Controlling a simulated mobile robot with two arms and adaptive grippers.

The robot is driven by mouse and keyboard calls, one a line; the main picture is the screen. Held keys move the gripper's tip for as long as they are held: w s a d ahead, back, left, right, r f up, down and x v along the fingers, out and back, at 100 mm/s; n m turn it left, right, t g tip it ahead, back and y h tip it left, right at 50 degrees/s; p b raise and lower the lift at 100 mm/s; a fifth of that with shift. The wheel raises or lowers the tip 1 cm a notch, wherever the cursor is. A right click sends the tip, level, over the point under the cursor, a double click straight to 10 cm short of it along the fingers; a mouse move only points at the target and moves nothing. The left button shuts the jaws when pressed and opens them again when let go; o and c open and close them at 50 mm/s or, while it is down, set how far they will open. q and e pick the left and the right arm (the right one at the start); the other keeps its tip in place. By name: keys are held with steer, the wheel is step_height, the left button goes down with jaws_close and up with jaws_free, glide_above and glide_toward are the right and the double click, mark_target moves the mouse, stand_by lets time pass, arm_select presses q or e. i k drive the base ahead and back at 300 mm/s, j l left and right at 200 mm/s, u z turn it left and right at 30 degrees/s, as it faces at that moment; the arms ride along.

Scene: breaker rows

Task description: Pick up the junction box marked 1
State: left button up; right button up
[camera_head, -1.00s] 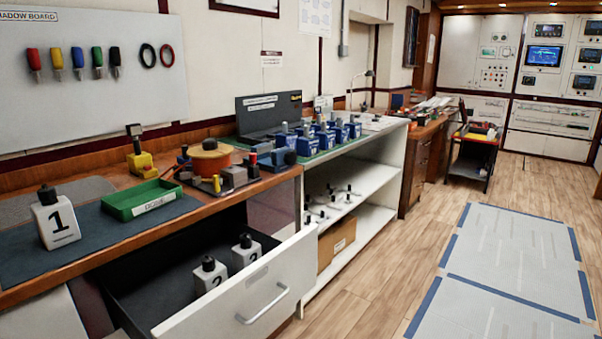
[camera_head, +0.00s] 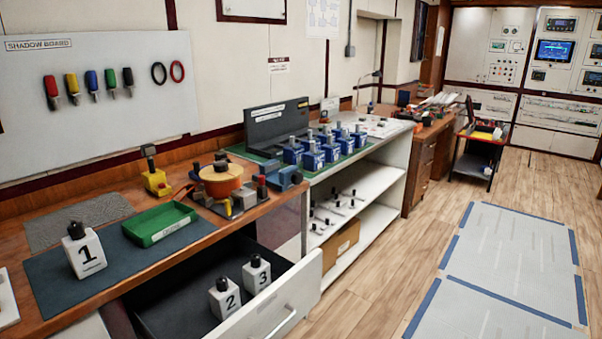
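The junction box marked 1 (camera_head: 86,254) is a white block with a black knob on top. It stands upright on a dark mat (camera_head: 50,285) on the wooden bench at the left. Two like boxes, marked 2 (camera_head: 225,299) and 3 (camera_head: 257,275), stand in the open drawer (camera_head: 180,318) below the bench. Neither of my grippers shows in the view.
A green tray (camera_head: 150,238) lies just right of box 1. The open drawer juts out in front of the bench.

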mark_target(85, 253)
steer(key=u, duration=1.3)
